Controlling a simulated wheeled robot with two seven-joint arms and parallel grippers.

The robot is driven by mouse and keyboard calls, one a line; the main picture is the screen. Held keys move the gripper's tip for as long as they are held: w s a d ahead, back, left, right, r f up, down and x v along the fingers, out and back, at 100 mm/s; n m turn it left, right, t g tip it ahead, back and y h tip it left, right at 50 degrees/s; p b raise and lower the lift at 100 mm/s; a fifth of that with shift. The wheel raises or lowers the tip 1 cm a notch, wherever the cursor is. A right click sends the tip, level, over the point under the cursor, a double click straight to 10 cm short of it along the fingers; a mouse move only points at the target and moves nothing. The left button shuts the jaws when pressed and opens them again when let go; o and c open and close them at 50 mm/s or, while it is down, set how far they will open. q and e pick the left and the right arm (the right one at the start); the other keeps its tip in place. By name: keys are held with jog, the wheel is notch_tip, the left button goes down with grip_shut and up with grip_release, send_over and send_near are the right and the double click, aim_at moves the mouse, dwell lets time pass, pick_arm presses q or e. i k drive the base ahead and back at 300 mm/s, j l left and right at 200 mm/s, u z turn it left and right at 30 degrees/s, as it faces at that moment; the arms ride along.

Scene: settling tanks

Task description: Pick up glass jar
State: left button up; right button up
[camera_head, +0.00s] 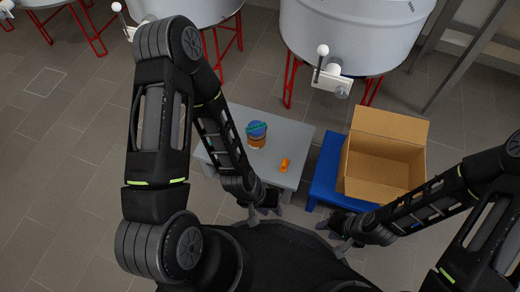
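A small jar with a blue lid and amber-brown contents (257,141) stands on the grey table (296,133). My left gripper (266,213) is at the table's near edge, below the jar in the picture and well apart from it. Its fingers look spread, with nothing seen between them. My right gripper (333,234) is in front of the blue table, far from the jar. Its fingers also look spread and empty. My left forearm passes just left of the jar, which stays in clear view.
A small orange object (285,164) lies on the grey table, right of and nearer than the jar. An open, empty-looking cardboard box (382,187) stands on a blue table (325,172) to the right. Large grey tanks (350,35) on red legs stand behind.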

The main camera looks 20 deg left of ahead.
aim_at(255, 143)
jog(key=z, duration=0.95)
jog(key=k+j+z, duration=0.1)
jog(key=j+z, duration=0.3)
jog(key=k+j+z, duration=0.2)
jog(key=j+z, duration=0.25)
jog(key=k+j+z, duration=0.2)
jog(key=z, duration=0.2)
jog(key=k+j+z, duration=0.25)
jog(key=z, duration=0.15)
jog(key=k+j, duration=0.25)
jog(key=k, duration=0.2)
jog(key=k+j+z, duration=0.15)
jog(key=k, duration=0.3)
jog(key=k+j, duration=0.3)
jog(key=k, duration=0.15)
